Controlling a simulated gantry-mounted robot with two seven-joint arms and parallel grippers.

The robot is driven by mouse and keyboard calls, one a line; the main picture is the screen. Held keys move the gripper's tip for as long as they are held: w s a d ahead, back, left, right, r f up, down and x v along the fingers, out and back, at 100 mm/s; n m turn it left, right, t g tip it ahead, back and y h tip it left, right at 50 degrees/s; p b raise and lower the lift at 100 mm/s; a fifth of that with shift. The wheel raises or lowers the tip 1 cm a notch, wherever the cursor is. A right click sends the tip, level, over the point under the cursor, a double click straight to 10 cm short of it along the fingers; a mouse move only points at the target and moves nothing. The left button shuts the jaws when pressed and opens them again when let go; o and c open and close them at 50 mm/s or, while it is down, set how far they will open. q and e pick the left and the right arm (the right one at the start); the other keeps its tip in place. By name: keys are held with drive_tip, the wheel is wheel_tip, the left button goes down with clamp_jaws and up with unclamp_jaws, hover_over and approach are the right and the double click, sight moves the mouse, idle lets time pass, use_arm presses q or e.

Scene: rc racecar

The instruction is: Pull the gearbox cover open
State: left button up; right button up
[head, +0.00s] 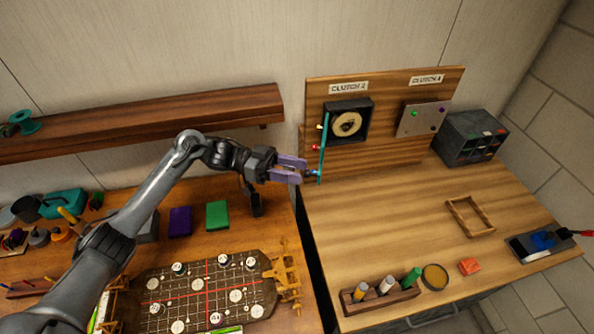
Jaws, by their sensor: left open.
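The teal gearbox cover (323,140) stands swung out, nearly edge-on, at the left side of the black square housing (362,106) under the "CLUTCH 2" label. The housing's pale disc with a dark centre shows uncovered. Yellow, red and blue knobs stick out from the cover's left face. My left gripper (304,171) has purple fingers and is open, its tips at the blue knob (313,172) near the cover's lower end. I cannot tell whether they touch it. A second, grey cover (422,119) lies flat on the board under "CLUTCH 1". My right gripper is out of view.
A wooden shelf (140,122) runs along the wall at left. The right bench holds a dark drawer box (470,137), a small wooden frame (470,216) and a bottle rack (380,302). A dark game-like board (205,290) lies on the left bench. The right bench's middle is clear.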

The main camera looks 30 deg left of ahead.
use_arm(q)
drive_tip(key=b+v, duration=0.2)
drive_tip(key=v, duration=0.4)
drive_tip(key=shift+a, duration=0.2)
drive_tip(key=shift+s, duration=0.1)
